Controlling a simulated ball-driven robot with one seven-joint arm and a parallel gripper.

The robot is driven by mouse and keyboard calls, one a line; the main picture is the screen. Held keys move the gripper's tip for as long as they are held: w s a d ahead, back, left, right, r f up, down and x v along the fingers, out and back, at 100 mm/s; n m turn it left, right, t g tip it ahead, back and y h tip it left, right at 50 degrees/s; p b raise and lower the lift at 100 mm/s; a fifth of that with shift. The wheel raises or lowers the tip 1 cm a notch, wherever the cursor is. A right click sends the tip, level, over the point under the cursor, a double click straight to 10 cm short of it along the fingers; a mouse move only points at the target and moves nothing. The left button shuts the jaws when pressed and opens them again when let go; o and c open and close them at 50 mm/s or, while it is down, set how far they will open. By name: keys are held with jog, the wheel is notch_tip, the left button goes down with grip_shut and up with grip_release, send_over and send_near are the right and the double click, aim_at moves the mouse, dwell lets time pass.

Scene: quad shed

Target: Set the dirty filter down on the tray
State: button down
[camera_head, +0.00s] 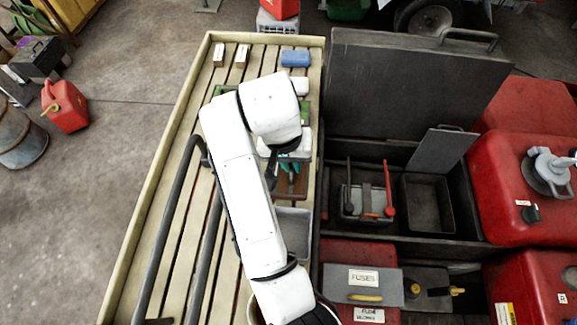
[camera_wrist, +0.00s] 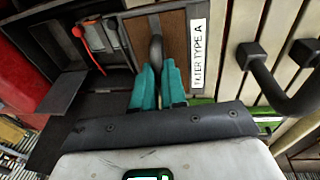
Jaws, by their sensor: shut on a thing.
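The filter is a brown panel with a grey upright handle; it shows in the wrist view (camera_wrist: 176,38) and, partly hidden, in the head view (camera_head: 292,186). My gripper's teal fingers (camera_wrist: 157,72) are shut on the filter's handle. In the head view my gripper (camera_head: 288,165) is over the slatted bench, mostly hidden by my white arm. A white label strip reading "FILTER TYPE A" (camera_wrist: 199,55) lies along the panel's edge. A grey open tray (camera_head: 293,222) is just below the filter in the picture. A green tray-like thing (camera_head: 304,104) is partly hidden behind my wrist.
The slatted bench (camera_head: 178,170) has a raised rim and dark rails at left. A blue block (camera_head: 295,58) and small labelled pieces (camera_head: 241,55) sit at its far end. At right is an open dark box (camera_head: 400,85) with a red-handled tool (camera_head: 388,190), beside red tanks (camera_head: 530,180).

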aim_at(281, 170)
jog(key=shift+w+a+f, duration=0.3)
jog(key=shift+w+f, duration=0.1)
jog(key=shift+f, duration=0.1)
jog(key=shift+w+a+f, duration=0.1)
jog(key=shift+f, duration=0.25)
jog(key=shift+f+p, duration=0.55)
jog(key=shift+f, duration=0.75)
jog(key=shift+f, duration=0.15)
jog(key=c, duration=1.2)
grip_release()
jog(key=r, duration=0.3)
jog(key=a+r, duration=0.1)
jog(key=r, duration=0.3)
jog(key=s+r, duration=0.1)
jog(key=r, duration=0.2)
jog(key=shift+a+r, duration=0.3)
jog(key=shift+r, duration=0.75)
